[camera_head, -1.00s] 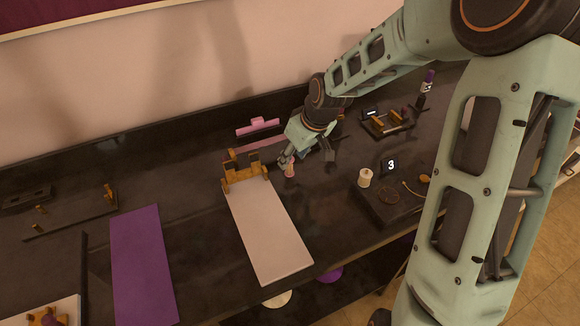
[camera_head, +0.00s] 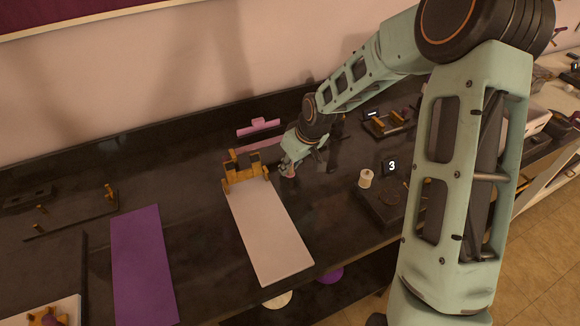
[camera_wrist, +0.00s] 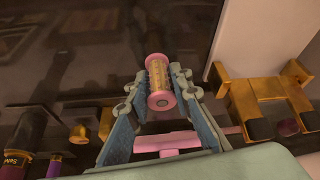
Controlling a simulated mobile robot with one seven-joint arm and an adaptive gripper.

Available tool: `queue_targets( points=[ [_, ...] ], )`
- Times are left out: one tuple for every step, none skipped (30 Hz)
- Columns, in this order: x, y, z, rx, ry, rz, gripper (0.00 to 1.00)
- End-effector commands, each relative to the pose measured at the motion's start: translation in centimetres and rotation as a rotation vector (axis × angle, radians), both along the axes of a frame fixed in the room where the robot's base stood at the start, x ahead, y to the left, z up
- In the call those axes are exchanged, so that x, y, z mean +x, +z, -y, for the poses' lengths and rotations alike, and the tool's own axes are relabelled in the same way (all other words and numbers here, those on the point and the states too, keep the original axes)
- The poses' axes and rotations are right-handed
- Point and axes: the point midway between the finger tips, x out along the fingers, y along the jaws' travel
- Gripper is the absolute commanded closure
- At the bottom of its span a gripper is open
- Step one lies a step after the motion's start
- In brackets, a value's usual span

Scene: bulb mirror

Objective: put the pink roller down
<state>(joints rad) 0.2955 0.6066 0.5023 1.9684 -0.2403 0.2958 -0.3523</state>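The pink roller has pink end rims and a tan patterned middle. In the wrist view the pink roller (camera_wrist: 159,82) is between my two fingertips, with one end facing the camera. My gripper (camera_wrist: 158,78) looks shut on it, a finger on each side. In the head view my gripper (camera_head: 290,163) points down at the black counter, just right of the gold stand, and the roller (camera_head: 288,172) shows small beneath it, upright and low over the counter. I cannot tell whether its lower end touches the counter.
The gold stand (camera_head: 246,179) is close on the left, at the head of a pale sheet (camera_head: 268,235). A pink bracket (camera_head: 258,127) is behind. A purple sheet (camera_head: 141,262) lies farther left. A white spool (camera_head: 366,178) and a "3" sign (camera_head: 391,165) are right.

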Motion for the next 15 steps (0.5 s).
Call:
queue_targets(
  points=[
    [0.0,0.01,0.0,0.0,0.0,0.0,0.88],
    [0.0,0.01,0.0,0.0,0.0,0.0,0.91],
    [0.0,0.01,0.0,0.0,0.0,0.0,0.96],
    [0.0,0.01,0.0,0.0,0.0,0.0,0.97],
    [0.0,0.01,0.0,0.0,0.0,0.0,0.97],
    [-0.01,0.02,0.0,0.0,0.0,0.0,0.97],
    [-0.01,0.02,0.0,0.0,0.0,0.0,0.97],
    [0.0,0.02,0.0,0.0,0.0,0.0,1.0],
    [0.0,0.02,0.0,0.0,0.0,0.0,1.0],
    [0.0,0.02,0.0,0.0,0.0,0.0,1.0],
    [0.0,0.02,0.0,0.0,0.0,0.0,1.0],
    [0.0,0.03,0.0,0.0,0.0,0.0,1.0],
    [0.01,0.04,0.01,0.0,0.0,0.0,1.0],
    [0.01,0.08,0.01,0.0,0.0,0.0,1.0],
    [0.02,0.17,0.01,0.001,0.0,0.001,1.0]
  ],
)
